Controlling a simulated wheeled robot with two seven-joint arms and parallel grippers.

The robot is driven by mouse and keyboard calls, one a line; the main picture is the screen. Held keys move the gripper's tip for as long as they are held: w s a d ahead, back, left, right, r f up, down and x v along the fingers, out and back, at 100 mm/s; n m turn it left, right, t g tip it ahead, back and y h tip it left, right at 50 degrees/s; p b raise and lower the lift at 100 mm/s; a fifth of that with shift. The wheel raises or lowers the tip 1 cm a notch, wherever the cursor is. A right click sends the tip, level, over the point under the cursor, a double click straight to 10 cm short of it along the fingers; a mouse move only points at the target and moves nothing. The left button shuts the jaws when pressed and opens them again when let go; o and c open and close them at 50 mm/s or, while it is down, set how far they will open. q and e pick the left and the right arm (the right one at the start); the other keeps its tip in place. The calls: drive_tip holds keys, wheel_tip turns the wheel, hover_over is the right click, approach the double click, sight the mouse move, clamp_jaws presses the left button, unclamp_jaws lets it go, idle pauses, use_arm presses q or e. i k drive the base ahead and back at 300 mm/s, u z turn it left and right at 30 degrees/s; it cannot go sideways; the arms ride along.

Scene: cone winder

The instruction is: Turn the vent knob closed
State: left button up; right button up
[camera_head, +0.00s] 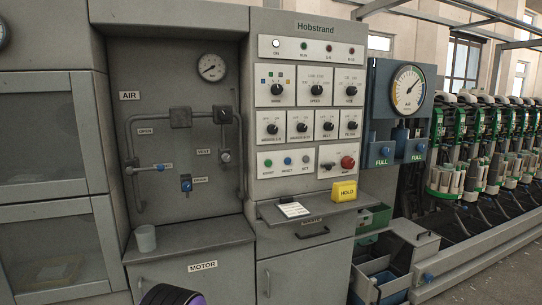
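The vent knob (225,157) is a small pale knob on the pipework in the grey recessed panel. It sits just right of a small label (204,152) that seems to read VENT. I cannot tell from its small size how far it is turned. Neither gripper shows. A dark rounded part with a purple edge, likely mine, shows at the bottom edge, well below the knob.
Blue-handled valves (186,184) sit lower on the same panel, under a round gauge (212,67). A grey cup (146,238) stands on the ledge (190,238) below. The control panel (306,115) is to the right, with a yellow HOLD block (344,191) on its shelf.

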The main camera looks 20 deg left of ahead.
sight(226, 158)
drive_tip(key=u, duration=0.15)
drive_tip(key=i, duration=1.4)
drive_tip(key=u, duration=0.6)
